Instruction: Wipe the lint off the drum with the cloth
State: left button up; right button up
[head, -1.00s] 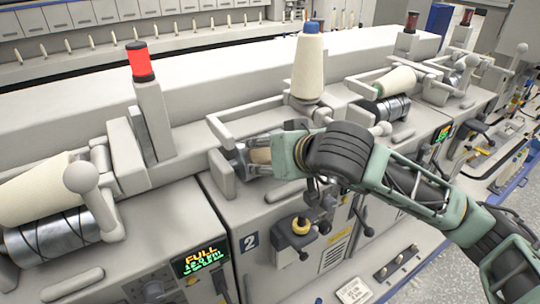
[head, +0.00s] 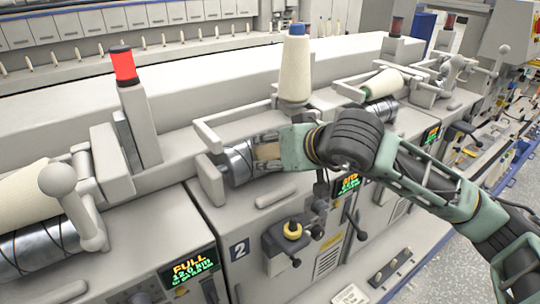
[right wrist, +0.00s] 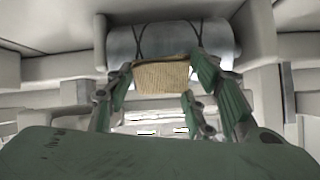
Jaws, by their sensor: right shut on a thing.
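The drum (head: 238,163) is a grey metal cylinder with dark grooves, lying in its bay at station 2. It also shows across the top of the right wrist view (right wrist: 178,36). My right gripper (head: 279,150) is shut on a folded tan cloth (head: 266,151), which also shows between the fingers in the right wrist view (right wrist: 162,77). The cloth is at the drum's surface; whether it presses on it I cannot tell. My gripper and the cloth hide the drum's right part. I cannot make out lint. My left gripper is out of view.
A cream yarn cone (head: 295,68) with a blue top stands behind the gripper. A cradle arm (head: 235,118) frames the drum's back. A red lamp post (head: 124,66) stands to the left. A knob (head: 292,230) juts from the front panel.

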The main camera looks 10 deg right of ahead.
jog(key=shift+w+d+b, duration=0.25)
jog(key=shift+d, duration=0.35)
jog(key=shift+w+d+b, duration=0.2)
jog(key=shift+w+d, duration=0.05)
jog(key=shift+d, duration=0.35)
jog(key=v, duration=0.6)
jog(key=shift+r+p, duration=0.4)
jog(key=shift+r, duration=0.15)
